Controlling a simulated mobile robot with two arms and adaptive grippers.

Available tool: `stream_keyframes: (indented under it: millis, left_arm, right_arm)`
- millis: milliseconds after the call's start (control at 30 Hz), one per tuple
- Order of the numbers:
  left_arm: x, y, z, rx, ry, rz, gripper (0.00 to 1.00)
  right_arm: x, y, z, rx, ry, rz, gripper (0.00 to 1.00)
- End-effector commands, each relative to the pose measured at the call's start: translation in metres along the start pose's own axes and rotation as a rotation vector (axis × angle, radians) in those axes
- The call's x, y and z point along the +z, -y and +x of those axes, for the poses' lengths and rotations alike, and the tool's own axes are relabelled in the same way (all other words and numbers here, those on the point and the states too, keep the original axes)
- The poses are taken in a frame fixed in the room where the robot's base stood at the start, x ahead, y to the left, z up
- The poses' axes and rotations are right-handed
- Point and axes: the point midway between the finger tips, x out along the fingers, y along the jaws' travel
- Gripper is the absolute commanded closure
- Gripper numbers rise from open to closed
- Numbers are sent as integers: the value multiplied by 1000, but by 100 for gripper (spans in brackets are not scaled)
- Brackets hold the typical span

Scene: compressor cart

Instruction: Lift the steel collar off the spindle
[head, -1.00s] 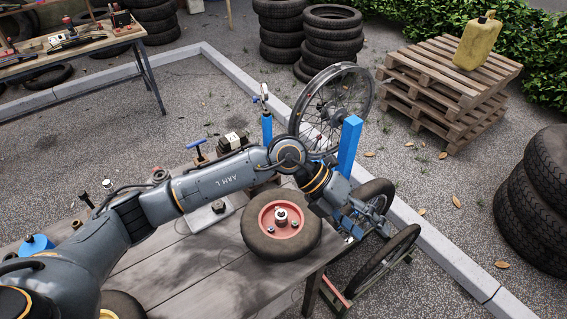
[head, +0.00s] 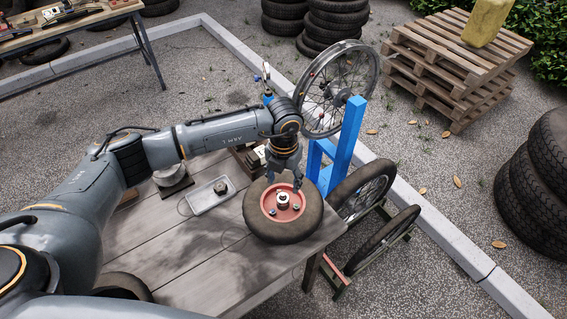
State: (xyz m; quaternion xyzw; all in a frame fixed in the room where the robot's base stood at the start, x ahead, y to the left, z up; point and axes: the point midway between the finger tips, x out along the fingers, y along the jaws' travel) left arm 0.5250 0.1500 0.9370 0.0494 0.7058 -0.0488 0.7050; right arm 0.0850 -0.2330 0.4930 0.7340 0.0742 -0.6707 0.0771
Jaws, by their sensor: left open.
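The steel collar (head: 283,198) is a small bright ring around the spindle at the middle of a red wheel hub (head: 270,209). The hub sits in a black tyre (head: 257,226) lying flat at the table's right end. My left gripper (head: 284,183) points down over the far side of the hub, just behind the collar in the picture. Its fingers are apart with nothing between them that I can make out. Whether a finger touches the collar or hub cannot be told. My right gripper is not in view.
A blue post stand (head: 351,135) and a spoked wheel (head: 338,90) stand behind the table's right end. A shallow metal tray (head: 208,199) lies left of the tyre. The front planks of the table (head: 190,260) are mostly clear.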

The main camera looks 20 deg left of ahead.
Motion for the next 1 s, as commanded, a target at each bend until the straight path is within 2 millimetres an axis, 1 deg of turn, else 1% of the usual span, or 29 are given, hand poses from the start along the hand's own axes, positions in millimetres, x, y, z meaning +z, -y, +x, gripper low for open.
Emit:
stream_keyframes:
  millis: [33,200,333,500,767,800,967,1000]
  left_arm:
    - [-2,0,8,1,-4,0,42]
    - [-1,0,38,0,-3,1,42]
    - [0,1,52,-1,-1,0,42]
    - [0,0,61,-1,1,2,42]
    - [0,0,62,-1,1,2,42]
    - [0,0,62,-1,1,2,51]
    - [0,0,62,-1,1,1,83]
    - [0,0,62,-1,1,1,91]
  right_arm:
    - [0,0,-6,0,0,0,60]
    - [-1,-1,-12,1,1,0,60]
    - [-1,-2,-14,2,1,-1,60]
    - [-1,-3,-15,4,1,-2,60]
    - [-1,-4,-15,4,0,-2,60]
    - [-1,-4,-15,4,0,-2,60]
    - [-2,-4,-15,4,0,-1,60]
    - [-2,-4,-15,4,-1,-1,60]
